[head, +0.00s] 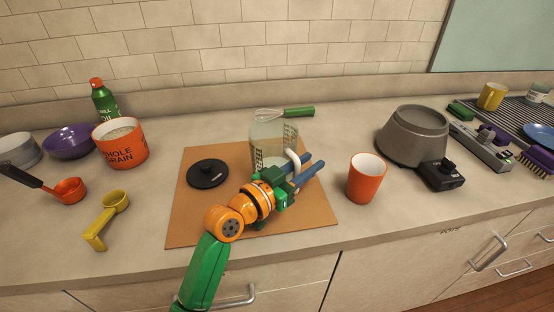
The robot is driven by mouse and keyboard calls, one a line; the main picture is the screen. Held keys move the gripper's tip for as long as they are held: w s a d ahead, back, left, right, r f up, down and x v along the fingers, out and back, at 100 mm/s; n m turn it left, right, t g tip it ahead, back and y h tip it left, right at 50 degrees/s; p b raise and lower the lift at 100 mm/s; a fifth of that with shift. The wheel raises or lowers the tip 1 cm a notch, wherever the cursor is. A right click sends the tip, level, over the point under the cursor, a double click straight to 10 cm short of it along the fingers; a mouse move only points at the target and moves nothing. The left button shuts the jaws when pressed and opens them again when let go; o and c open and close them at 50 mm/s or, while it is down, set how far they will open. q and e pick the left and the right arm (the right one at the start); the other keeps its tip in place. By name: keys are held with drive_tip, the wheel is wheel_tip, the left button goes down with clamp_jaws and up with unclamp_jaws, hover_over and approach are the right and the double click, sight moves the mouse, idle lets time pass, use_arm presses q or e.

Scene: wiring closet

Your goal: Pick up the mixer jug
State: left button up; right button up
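The mixer jug (268,131) is a clear jug with dark markings on its side and a pale handle (292,157). It stands upright towards the back right of a brown board (190,226). My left gripper (315,160), with two blue fingers, is in front of the jug's lower right side, close to the handle. The fingers are parallel with a gap between them, and I see nothing held in them. The gripper and wrist hide part of the jug's lower front and handle; I cannot tell whether they touch. My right gripper is not in view.
A black lid (208,173) lies on the board. A green-handled whisk (298,111) shows at the jug's top. An orange cup (367,178) stands right of the gripper, before a grey mixer base (415,137). Bowls, a canister (120,145) and scoops are left.

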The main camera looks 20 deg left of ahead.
use_arm(q)
drive_tip(key=shift+s, duration=0.15)
clamp_jaws()
idle(1.2)
